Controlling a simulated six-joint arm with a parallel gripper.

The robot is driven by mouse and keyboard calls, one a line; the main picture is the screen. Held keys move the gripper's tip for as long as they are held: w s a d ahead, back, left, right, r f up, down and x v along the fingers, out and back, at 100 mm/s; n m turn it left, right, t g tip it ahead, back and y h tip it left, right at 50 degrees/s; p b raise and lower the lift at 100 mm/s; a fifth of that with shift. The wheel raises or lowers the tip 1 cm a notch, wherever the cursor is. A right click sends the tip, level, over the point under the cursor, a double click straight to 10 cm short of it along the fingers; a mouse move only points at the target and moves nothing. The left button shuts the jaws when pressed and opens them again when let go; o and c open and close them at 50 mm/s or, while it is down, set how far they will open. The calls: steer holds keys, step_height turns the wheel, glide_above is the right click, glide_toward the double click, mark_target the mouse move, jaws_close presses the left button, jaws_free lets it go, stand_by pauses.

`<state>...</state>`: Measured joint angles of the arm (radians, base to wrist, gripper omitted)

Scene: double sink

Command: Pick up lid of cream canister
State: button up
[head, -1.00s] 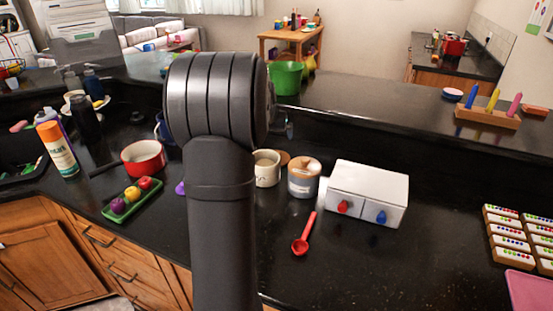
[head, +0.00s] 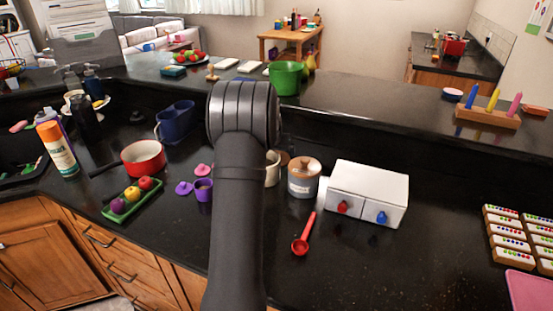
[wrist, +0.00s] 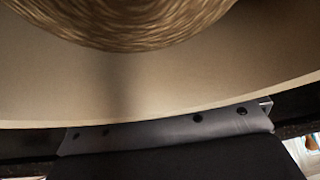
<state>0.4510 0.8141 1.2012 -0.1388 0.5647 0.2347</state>
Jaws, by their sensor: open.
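The cream canister (head: 272,169) stands on the dark counter, mostly hidden behind my arm in the head view. A flat brown round piece, perhaps its lid (head: 284,158), shows just behind its right side. In the wrist view a pale cream curved surface fills the middle, with a round wood-grained piece at the top; I cannot tell which part of the canister or lid this is. Part of my gripper (wrist: 165,135) shows as a grey bar at the bottom, close to the pale surface. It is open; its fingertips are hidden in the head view.
A red scoop (head: 304,236) lies in front. A purple cup (head: 203,190) and red pan (head: 143,158) are left.

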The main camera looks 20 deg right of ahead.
steer(key=shift+x, duration=0.9)
steer(key=c, duration=0.7)
steer(key=shift+r, duration=0.1)
step_height(320, 180, up, 9)
steer(key=shift+s+r, duration=0.1)
steer(key=shift+r, duration=0.1)
steer(key=s+a+r, duration=0.6)
steer(key=s+a, duration=0.1)
steer(key=s, duration=0.1)
steer(key=shift+s+a+f, duration=0.1)
steer(key=shift+a+f, duration=0.05)
steer(key=shift+f, duration=1.45)
steer(key=shift+s+a+f, duration=0.1)
steer(key=shift+f, duration=1.5)
